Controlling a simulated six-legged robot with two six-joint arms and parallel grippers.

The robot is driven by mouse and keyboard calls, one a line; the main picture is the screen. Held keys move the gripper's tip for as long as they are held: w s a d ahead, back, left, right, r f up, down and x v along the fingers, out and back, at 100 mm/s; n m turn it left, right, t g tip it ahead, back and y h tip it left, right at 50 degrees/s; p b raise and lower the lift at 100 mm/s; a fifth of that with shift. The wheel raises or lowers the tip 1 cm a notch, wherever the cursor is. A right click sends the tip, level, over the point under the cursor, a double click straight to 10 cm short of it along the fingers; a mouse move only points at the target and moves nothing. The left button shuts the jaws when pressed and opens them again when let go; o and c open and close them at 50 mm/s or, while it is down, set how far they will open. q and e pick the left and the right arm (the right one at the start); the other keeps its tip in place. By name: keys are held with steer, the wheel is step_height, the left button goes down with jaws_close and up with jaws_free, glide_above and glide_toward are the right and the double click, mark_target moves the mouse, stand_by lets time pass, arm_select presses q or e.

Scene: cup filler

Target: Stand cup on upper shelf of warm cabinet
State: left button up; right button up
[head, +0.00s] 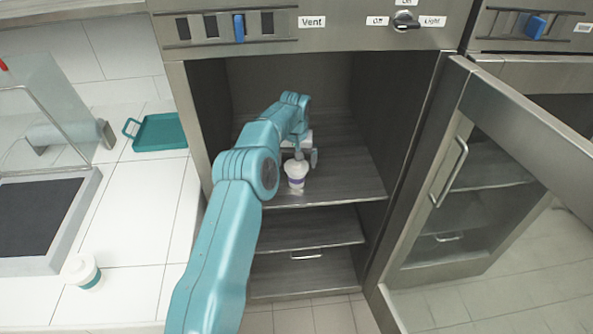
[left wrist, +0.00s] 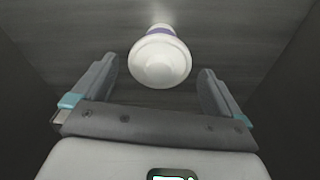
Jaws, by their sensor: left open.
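A white cup (head: 296,174) with a purple band and a white lid stands upright on the upper shelf (head: 345,177) of the open cabinet, close to the shelf's front edge. In the left wrist view the cup (left wrist: 160,60) lies just beyond and between the open fingers. My left gripper (head: 300,157) is inside the cabinet, open, beside and behind the cup in the head view, partly hidden by the arm. In the left wrist view the left gripper (left wrist: 158,88) shows clear gaps between its fingers and the cup. My right gripper is not in view.
The cabinet door (head: 470,170) stands open to the right. Lower shelves (head: 310,228) are empty. A second cup (head: 82,271) with a teal band and a teal tray (head: 160,131) are on the white counter at left.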

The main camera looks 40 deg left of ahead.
arm_select(q)
steer(key=r, duration=0.6)
steer(key=shift+s+d, duration=0.2)
steer(key=shift+s, duration=0.1)
steer(key=shift+r, duration=0.15)
